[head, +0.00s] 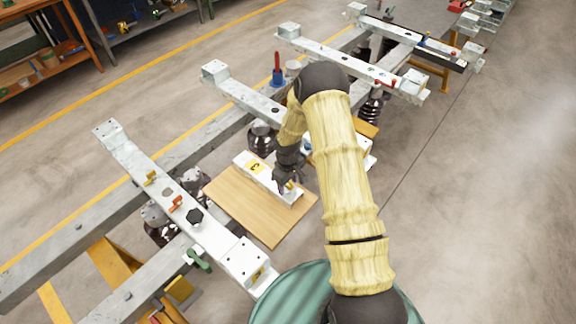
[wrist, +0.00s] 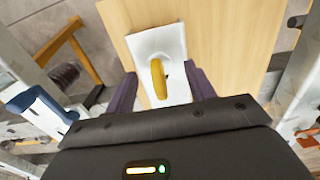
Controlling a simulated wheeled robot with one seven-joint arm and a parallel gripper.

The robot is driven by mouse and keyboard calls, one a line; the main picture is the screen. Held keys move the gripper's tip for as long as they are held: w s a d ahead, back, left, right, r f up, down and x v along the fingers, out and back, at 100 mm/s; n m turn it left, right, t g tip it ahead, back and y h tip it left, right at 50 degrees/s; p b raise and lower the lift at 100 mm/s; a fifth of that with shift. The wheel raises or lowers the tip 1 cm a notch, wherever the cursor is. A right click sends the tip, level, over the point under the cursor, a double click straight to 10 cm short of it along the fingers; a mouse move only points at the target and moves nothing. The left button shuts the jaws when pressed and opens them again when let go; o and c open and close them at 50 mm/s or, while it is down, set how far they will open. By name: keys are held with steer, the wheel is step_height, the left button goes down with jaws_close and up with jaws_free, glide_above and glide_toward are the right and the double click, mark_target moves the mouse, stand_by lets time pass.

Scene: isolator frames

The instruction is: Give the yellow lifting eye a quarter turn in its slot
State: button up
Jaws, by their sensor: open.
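The yellow lifting eye (wrist: 159,79) stands in a white bar (wrist: 145,42) in the wrist view. It looks like a narrow upright loop, its long side running up and down the picture. My gripper (wrist: 160,74) is open, with one dark finger to the left of the eye and one to the right. Clear gaps show between the eye and both fingers. In the head view my gripper (head: 287,183) is at the right end of the white bar (head: 275,181), and the eye is mostly hidden behind it. The slot itself cannot be made out.
Pale metal beams (head: 165,190) with clamps and knobs stand left of and behind the board. A green round top (head: 290,292) is at the front. Open floor (head: 480,200) lies to the right.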

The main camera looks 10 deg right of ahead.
step_height(320, 180, up, 16)
steer(key=b, duration=0.2)
steer(key=shift+r, duration=0.25)
stand_by(0.4)
steer(key=s+r+m+t, duration=0.1)
steer(key=s+r+m, duration=0.2)
steer(key=s, duration=0.7)
steer(key=s+r+m+t, duration=0.1)
steer(key=s+r+m, duration=0.3)
steer(key=s+r, duration=0.3)
steer(key=s, duration=0.4)
steer(key=shift+t, duration=0.3)
